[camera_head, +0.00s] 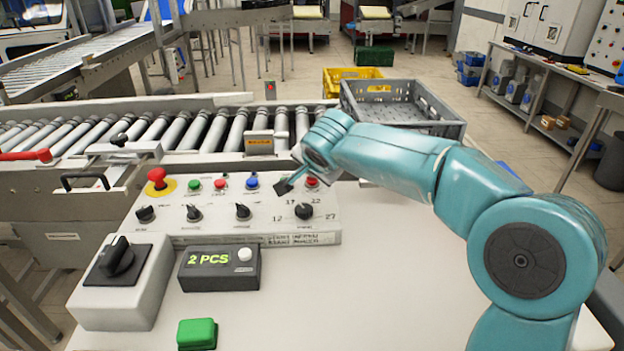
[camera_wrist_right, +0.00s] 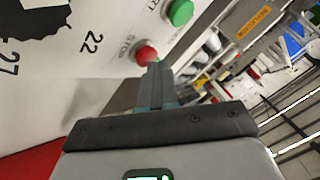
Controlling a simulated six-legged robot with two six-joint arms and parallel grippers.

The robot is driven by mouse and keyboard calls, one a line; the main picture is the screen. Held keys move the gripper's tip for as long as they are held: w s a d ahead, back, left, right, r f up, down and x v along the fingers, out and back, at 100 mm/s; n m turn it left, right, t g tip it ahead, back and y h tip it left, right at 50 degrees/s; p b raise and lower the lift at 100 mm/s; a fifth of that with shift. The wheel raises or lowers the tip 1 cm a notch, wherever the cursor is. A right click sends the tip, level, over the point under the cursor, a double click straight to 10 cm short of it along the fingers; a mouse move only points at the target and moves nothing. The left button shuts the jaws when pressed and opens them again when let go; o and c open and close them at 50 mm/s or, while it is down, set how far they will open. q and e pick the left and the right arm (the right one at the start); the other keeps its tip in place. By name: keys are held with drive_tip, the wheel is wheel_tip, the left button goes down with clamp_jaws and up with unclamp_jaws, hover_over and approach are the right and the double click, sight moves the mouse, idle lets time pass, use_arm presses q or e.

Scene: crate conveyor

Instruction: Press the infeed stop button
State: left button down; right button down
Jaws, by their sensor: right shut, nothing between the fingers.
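The control panel (camera_head: 262,214) is a white sloped box with a row of small coloured buttons and black knobs. At the right end of the row is a red button (camera_head: 312,182). In the right wrist view this red button (camera_wrist_right: 146,53) has the word STOP beside it, and a green button (camera_wrist_right: 180,12) is beyond it. My right gripper (camera_head: 284,186) is shut and empty over the right part of the panel. In the wrist view its fingertips (camera_wrist_right: 156,68) overlap the red button's edge; I cannot tell whether they touch it. My left gripper is out of view.
A red mushroom button (camera_head: 156,176) is at the panel's left end. A box with a black rotary switch (camera_head: 117,257), a "2 PCS" display (camera_head: 219,267) and a green button (camera_head: 197,333) sit in front. A roller conveyor (camera_head: 190,129) and a grey crate (camera_head: 405,103) lie behind.

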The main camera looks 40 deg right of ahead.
sight(314, 181)
drive_tip(key=shift+f+b, duration=0.25)
drive_tip(key=shift+b, duration=0.05)
drive_tip(key=shift+r, duration=0.15)
idle(0.5)
drive_tip(key=shift+r+p, duration=0.45)
drive_tip(key=shift+r, duration=0.3)
drive_tip(key=shift+r+p, duration=1.7)
drive_tip(key=shift+r, duration=0.85)
drive_tip(key=shift+f, duration=0.1)
